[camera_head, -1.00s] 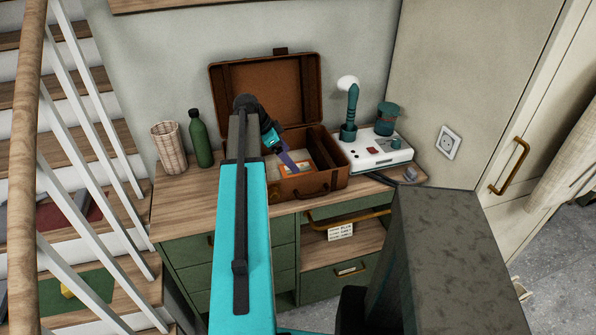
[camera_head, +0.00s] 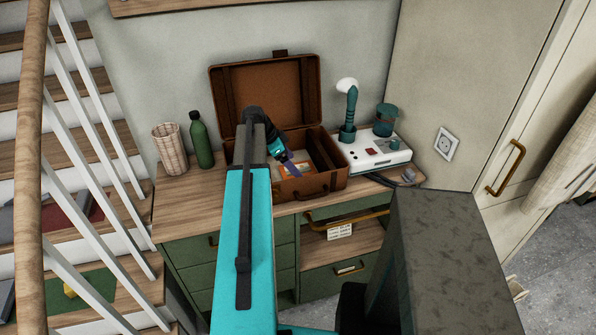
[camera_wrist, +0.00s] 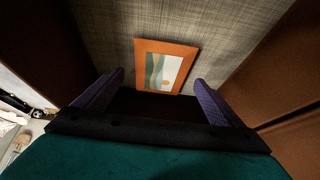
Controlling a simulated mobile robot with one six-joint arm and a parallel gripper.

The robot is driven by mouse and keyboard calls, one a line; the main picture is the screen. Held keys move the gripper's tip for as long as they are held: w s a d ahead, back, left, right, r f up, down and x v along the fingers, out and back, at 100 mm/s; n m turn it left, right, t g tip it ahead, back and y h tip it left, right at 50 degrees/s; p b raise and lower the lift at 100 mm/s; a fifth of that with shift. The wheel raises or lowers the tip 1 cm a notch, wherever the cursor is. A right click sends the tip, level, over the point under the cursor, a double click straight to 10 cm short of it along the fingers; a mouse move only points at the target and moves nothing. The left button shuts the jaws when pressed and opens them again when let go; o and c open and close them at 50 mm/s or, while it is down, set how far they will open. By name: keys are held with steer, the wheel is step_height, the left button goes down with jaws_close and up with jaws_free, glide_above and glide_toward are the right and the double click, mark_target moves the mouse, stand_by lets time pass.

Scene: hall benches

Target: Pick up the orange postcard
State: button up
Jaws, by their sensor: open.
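The orange postcard (camera_wrist: 140,70) lies in the open brown suitcase (camera_head: 312,188). In the wrist view it has an orange border around a picture with teal and white parts, on the grey woven lining (camera_wrist: 95,30). In the head view the postcard (camera_head: 286,170) is partly hidden by my gripper (camera_head: 293,171). My gripper reaches down into the suitcase. In the wrist view its two purple fingers (camera_wrist: 158,95) stand wide apart, one to each side of the postcard, with nothing between them. I cannot tell how far they are above it.
Brown suitcase walls (camera_wrist: 285,90) rise close on both sides of my gripper, and the lid (camera_head: 240,85) stands open behind. A green bottle (camera_head: 201,142) and wicker cup (camera_head: 170,145) stand left. A white device (camera_head: 380,152) stands right. The dresser top (camera_head: 185,190) is clear at front left.

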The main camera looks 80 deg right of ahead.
steer(key=shift+x, duration=1)
steer(key=c, duration=1.1)
